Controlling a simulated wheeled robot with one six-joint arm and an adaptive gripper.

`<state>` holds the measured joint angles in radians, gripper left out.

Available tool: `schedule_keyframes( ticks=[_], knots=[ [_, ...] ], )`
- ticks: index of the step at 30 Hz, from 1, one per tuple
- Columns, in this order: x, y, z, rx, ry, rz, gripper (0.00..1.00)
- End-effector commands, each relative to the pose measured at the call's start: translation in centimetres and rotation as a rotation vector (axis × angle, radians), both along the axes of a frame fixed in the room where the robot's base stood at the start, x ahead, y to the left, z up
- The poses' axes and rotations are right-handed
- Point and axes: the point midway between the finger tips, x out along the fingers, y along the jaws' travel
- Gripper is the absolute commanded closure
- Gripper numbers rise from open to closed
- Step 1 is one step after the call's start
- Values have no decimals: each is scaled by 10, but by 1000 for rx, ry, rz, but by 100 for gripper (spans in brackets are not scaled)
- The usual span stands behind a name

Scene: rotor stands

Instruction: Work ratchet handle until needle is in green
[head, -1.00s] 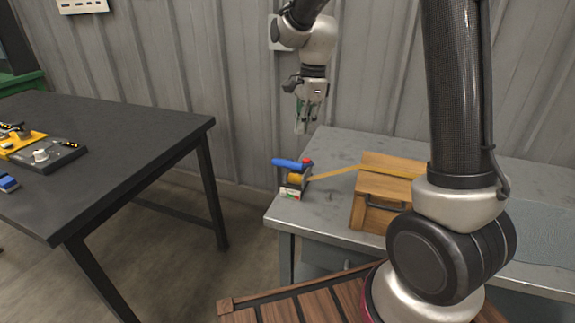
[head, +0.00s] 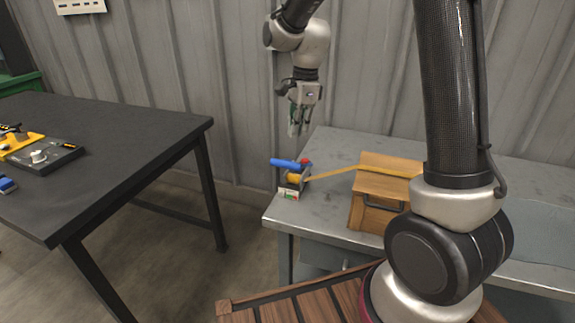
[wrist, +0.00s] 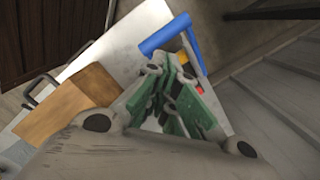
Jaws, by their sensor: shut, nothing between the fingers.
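The ratchet (head: 292,181) sits at the left end of the grey metal table, with a yellow strap (head: 335,171) running from it over a wooden crate. Its blue handle (head: 285,163) lies roughly level and points left, with a red part at its right end. The handle also shows in the wrist view (wrist: 166,35). A small gauge (head: 288,195) with green and red marks is on its front; the needle is too small to make out. My gripper (head: 297,132) hangs above the ratchet, fingers down, shut and empty, apart from the handle. Its green-padded fingers (wrist: 175,110) partly cover the ratchet in the wrist view.
The wooden crate (head: 377,185) with a dark handle stands right of the ratchet on the metal table (head: 325,215). A corrugated wall (head: 235,90) rises close behind. A black table (head: 110,140) with devices stands at left, with a floor gap between.

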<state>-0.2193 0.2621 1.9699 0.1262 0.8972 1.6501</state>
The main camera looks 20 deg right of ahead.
Motion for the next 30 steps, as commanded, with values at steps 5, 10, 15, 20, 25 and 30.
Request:
schedule_keyframes(
  ticks=[5,10,15,20,25,30],
  knots=[
    [-2,23,-10,0,1,2,100],
    [-2,22,-10,0,0,0,100],
    [-2,22,-14,0,2,1,100],
    [-3,24,-29,0,4,0,100],
    [-3,26,-51,0,3,0,100],
    [-3,28,-69,0,3,0,100]
  ],
)
